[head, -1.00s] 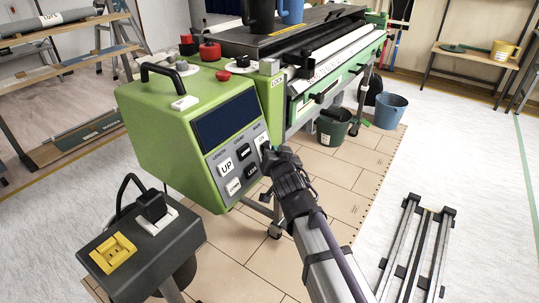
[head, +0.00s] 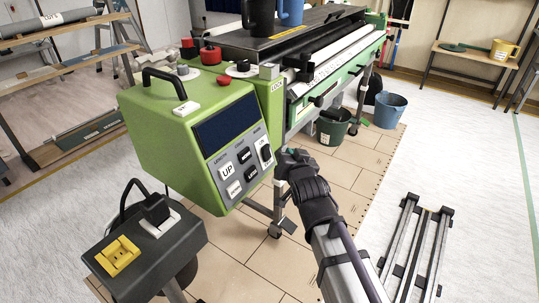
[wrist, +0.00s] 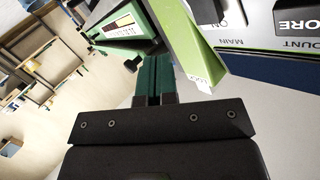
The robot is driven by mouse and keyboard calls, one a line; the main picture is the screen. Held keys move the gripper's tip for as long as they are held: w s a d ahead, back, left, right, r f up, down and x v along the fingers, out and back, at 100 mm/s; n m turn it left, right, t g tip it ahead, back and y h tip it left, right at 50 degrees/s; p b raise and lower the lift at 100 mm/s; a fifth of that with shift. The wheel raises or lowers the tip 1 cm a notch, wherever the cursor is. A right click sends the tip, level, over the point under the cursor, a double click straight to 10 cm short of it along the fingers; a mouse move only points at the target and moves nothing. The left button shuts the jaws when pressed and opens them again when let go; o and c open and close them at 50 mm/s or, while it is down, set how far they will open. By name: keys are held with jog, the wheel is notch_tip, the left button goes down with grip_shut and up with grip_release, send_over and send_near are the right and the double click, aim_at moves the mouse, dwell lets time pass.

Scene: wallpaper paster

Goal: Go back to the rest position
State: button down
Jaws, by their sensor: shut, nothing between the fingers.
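My gripper (head: 288,156) is to the right of the green control box (head: 160,140) in the head view, apart from its button panel. In the wrist view my gripper (wrist: 153,80) shows its two dark green fingers pressed together with nothing between them. The panel carries white and black buttons, with a black rocker switch (head: 266,153) at its right edge. In the wrist view part of the panel (wrist: 275,35) shows at the upper right, close beside the fingers.
The long green pasting machine (head: 330,70) stands behind the control box. A dark green bucket (head: 332,127) and a blue bucket (head: 389,110) stand on the floor. A black outlet box (head: 145,250) is at the lower left. A metal frame (head: 415,250) lies on the floor at right.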

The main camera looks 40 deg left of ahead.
jog(key=shift+d+r, duration=0.25)
jog(key=shift+d, duration=0.3)
jog(key=d+f+g+h, duration=0.5)
jog(key=d+f+h, duration=0.3)
jog(key=d+f, duration=0.5)
jog(key=s+d+f+m+g+h, duration=0.1)
jog(key=s+d+m+g+h, duration=0.15)
jog(key=d, duration=1.85)
jog(key=s+d+m+g+h, duration=0.1)
jog(key=d+m+g+h, duration=0.2)
jog(key=d, duration=1.8)
notch_tip(320, 180, up, 34)
jog(key=a+y+p, duration=0.1)
jog(key=p, duration=3.3)
notch_tip(320, 180, down, 22)
jog(key=b, duration=2.1)
jog(key=shift+w+m+b, duration=0.35)
jog(key=shift+m+b, duration=0.05)
jog(key=shift+m, duration=0.05)
